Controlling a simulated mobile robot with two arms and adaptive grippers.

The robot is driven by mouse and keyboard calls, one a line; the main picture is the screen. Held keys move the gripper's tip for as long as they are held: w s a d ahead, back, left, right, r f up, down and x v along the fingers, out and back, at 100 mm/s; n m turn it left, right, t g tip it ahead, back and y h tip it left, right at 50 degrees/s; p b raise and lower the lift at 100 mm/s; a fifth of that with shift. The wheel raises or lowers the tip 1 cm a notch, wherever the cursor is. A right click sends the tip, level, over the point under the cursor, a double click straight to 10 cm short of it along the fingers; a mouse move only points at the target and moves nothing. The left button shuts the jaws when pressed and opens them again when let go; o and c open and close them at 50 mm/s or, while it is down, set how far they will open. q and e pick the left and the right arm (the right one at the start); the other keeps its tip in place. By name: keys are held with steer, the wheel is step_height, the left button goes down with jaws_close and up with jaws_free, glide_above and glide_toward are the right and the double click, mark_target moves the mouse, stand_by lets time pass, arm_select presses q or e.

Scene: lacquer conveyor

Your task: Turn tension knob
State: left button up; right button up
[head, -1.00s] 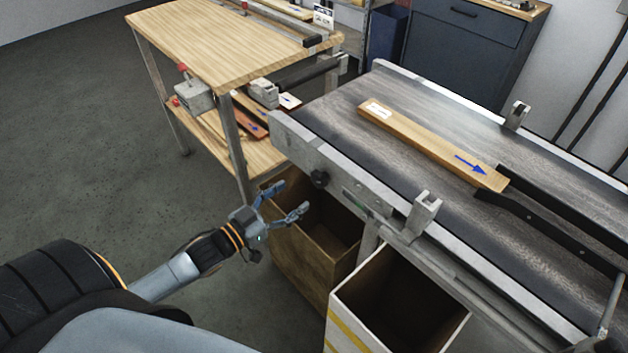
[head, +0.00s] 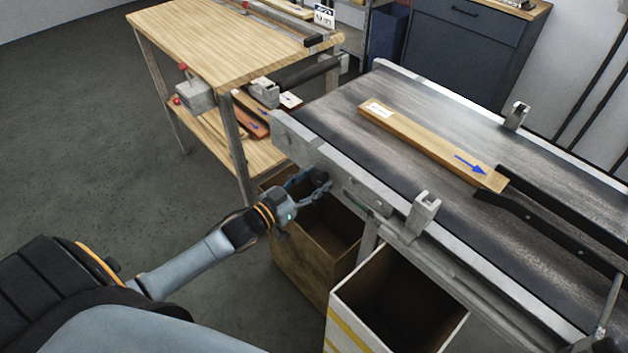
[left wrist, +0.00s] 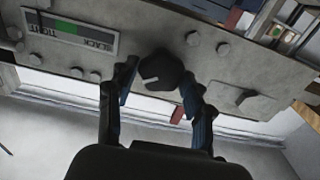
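The black tension knob (head: 321,175) sticks out from the side frame of the conveyor (head: 400,135). In the left wrist view the knob (left wrist: 160,70) has a pale mark on its face. My left gripper (head: 309,181) is at the knob. In the left wrist view the two fingers of my left gripper (left wrist: 159,85) stand on either side of the knob, with a narrow gap visible on the left; firm contact cannot be seen. A label (left wrist: 68,34) with a green band and the words TIGHT and SLACK sits beside the knob, upside down. My right gripper is not in view.
A board with a blue arrow (head: 430,143) lies on the belt against black guide rails (head: 530,215). Open bins (head: 310,235) and (head: 395,300) stand below the conveyor frame. A wooden table (head: 220,45) stands behind on the left. The floor at left is clear.

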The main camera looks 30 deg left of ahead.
arm_select(q)
steer(key=c, duration=0.5)
steer(key=shift+m, duration=0.4)
steer(key=m, duration=0.3)
steer(key=shift+d+p, duration=0.1)
steer(key=shift+p, duration=0.3)
steer(key=shift+m, duration=2)
steer(key=o, duration=1.1)
steer(key=shift+d, duration=0.1)
